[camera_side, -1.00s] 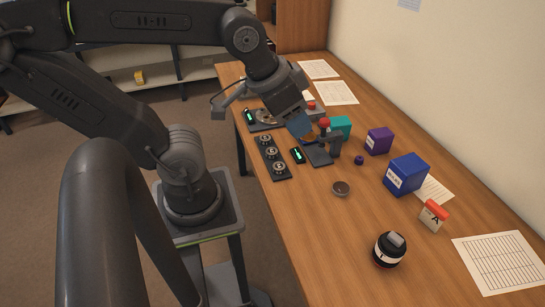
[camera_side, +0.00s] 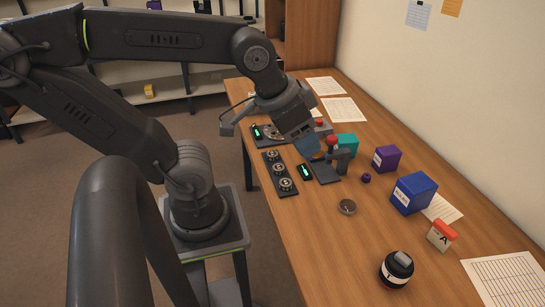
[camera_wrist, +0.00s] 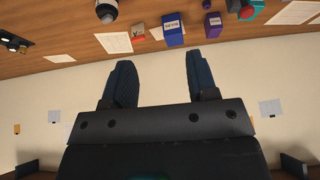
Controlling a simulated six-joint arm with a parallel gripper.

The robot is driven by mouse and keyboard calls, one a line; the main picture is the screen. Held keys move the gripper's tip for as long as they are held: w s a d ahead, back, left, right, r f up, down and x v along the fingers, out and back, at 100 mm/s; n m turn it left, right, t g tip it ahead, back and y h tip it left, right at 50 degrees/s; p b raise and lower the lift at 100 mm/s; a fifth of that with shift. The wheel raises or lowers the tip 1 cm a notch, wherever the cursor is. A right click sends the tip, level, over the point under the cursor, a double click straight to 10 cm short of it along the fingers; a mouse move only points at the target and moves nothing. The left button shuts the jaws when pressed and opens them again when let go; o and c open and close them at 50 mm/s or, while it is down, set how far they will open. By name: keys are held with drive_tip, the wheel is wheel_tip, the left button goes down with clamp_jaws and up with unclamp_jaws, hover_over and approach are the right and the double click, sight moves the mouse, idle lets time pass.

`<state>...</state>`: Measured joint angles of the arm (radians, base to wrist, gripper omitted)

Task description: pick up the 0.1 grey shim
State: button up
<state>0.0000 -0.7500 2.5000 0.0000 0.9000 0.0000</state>
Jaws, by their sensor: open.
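I cannot make out the 0.1 grey shim for certain in either view. In the side view a dark tray (camera_side: 266,166) carries several small round grey pieces (camera_side: 279,169) with pale markings, too small to read. My gripper (camera_side: 311,150) is above the table beside the dark press-like stand (camera_side: 325,172), past the right side of that tray. Its tips are hard to see there. In the wrist view the two dark fingers (camera_wrist: 160,80) are wide apart with nothing between them.
A device with a green display (camera_side: 305,172) lies beside the tray.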

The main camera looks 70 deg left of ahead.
drive_tip(key=o, duration=0.3)
drive_tip(key=n+g, duration=0.3)
drive_tip(key=g, duration=0.3)
hover_over(272, 153)
wheel_tip(272, 153, down, 15)
drive_tip(key=f, duration=0.8)
drive_tip(key=shift+s, duration=0.25)
drive_tip(key=shift+w+f, duration=0.15)
drive_tip(key=shift+f, duration=1.35)
drive_tip(key=shift+w+f, duration=0.15)
drive_tip(key=shift+f, duration=1.3)
